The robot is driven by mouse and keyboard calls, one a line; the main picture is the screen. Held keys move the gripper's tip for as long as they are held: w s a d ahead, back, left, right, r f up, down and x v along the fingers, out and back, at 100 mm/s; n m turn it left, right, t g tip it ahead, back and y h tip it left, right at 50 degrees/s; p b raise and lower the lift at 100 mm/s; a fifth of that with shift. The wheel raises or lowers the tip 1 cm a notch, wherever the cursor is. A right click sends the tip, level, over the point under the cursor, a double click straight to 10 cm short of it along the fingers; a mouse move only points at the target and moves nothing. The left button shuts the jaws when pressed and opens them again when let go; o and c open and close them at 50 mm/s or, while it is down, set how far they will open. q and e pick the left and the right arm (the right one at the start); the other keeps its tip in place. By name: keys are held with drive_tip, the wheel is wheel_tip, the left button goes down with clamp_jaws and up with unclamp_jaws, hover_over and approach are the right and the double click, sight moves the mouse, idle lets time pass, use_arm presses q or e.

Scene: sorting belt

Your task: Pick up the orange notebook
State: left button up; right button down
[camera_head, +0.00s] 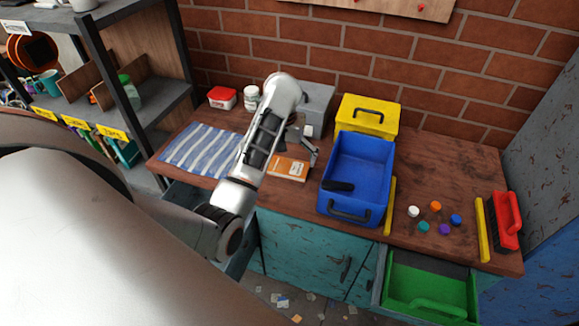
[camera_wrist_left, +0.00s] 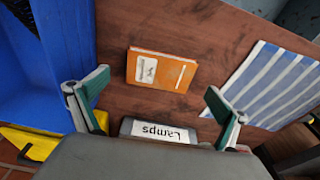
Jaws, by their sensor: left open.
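The orange notebook (camera_head: 288,168) lies flat on the wooden workbench, between the striped cloth and the blue bin. In the left wrist view the notebook (camera_wrist_left: 161,70) shows whole, with a white label on its cover. My left gripper (camera_head: 309,146) is above the bench close to the notebook, partly hiding it in the head view. In the left wrist view its two green-padded fingers (camera_wrist_left: 157,98) are spread wide and empty, with the notebook beyond and between them, apart from both. My right gripper is not in view.
The blue bin (camera_head: 374,160) stands right of the notebook, with a yellow box (camera_head: 384,107) behind it. A striped cloth (camera_head: 193,143) lies to the left. Bottle caps, a red brush (camera_head: 506,222) and an open green drawer (camera_head: 430,268) are right.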

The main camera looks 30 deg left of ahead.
sight(288, 166)
use_arm(q)
drive_tip(key=f, duration=0.1)
drive_tip(key=w+f, duration=0.1)
drive_tip(key=f, duration=0.1)
drive_tip(key=a+f, duration=0.1)
drive_tip(key=shift+w+f, duration=0.15)
drive_tip(key=shift+w, duration=0.1)
drive_tip(key=shift+w+d+f, duration=0.1)
drive_tip(key=shift+f, duration=0.4)
drive_tip(key=c, duration=1)
